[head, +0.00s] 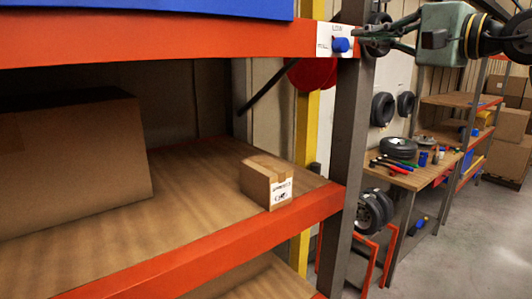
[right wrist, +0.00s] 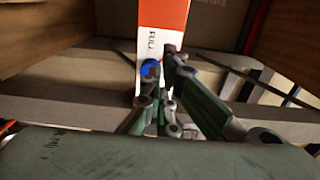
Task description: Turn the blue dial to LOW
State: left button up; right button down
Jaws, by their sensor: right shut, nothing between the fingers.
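The blue dial (head: 341,45) sits on a white label plate (head: 323,42) on the orange shelf beam, near the upright post. The plate reads LOW above the dial and FULL to its left. I cannot tell which way the dial points. My right gripper (head: 368,38) comes in from the right, shut and empty, with its fingertips close beside the dial. I cannot tell whether they touch it. In the right wrist view the dial (right wrist: 149,67) shows partly behind the fingers (right wrist: 160,72), below the word FULL. My left gripper is not in view.
A grey upright post (head: 350,150) stands just below the gripper. A small carton (head: 267,182) and a large one (head: 75,160) sit on the shelf below. A workbench (head: 405,178) with tools and a tyre stands behind right. The floor (head: 455,255) at the right is clear.

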aim_at(341, 45)
jog(key=w+a+m, duration=0.2)
jog(key=m, duration=0.1)
jog(key=w+a+f+m, duration=0.1)
jog(key=w+a+m, duration=0.1)
jog(key=m, duration=0.1)
jog(key=shift+p, duration=0.35)
jog(key=shift+d, duration=0.1)
dwell(0.4)
jog(key=shift+d, duration=0.1)
dwell(0.6)
jog(key=shift+w+d+f+p, duration=0.1)
jog(key=shift+w+d+p, duration=0.25)
jog(key=shift+p, duration=0.1)
dwell(0.3)
jog(key=shift+r, duration=0.2)
dwell(0.3)
